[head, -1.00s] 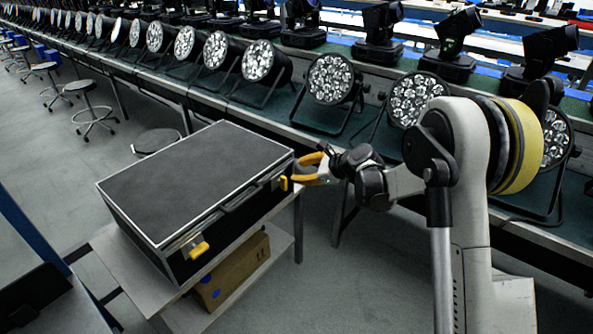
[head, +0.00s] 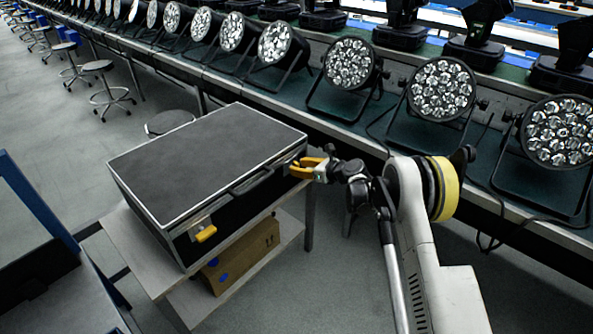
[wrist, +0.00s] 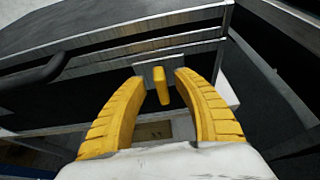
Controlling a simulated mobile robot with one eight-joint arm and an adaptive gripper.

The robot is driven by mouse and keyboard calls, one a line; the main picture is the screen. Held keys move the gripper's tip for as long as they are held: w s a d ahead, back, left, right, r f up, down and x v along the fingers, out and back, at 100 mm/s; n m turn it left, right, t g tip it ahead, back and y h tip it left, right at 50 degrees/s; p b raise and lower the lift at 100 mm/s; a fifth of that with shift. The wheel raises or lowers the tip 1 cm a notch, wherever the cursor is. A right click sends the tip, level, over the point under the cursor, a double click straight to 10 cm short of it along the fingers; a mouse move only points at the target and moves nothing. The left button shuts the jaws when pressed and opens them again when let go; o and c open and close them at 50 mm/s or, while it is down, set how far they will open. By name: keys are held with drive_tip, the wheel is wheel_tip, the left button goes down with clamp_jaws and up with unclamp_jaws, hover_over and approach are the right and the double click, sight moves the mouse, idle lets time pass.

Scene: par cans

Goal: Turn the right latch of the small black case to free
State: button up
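The small black case (head: 205,160) lies closed, with silver edges, on a light table. Its left latch (head: 205,233) is a yellow tab on the front. The right latch (wrist: 161,86) is a yellow tab on a grey plate, near upright with a slight tilt in the wrist view. My gripper (wrist: 161,78) is open, its yellow fingers on either side of the right latch, with visible gaps to it. In the head view, my gripper (head: 300,168) is at the case's front right end and hides the right latch.
A cardboard box (head: 240,257) sits on the shelf below the table (head: 150,262). The case's black handle (wrist: 35,78) is left of my fingers. A long bench with several par cans (head: 440,88) runs behind. Stools (head: 170,121) stand on the floor at the left.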

drive_tip(key=shift+x, duration=0.8)
clamp_jaws()
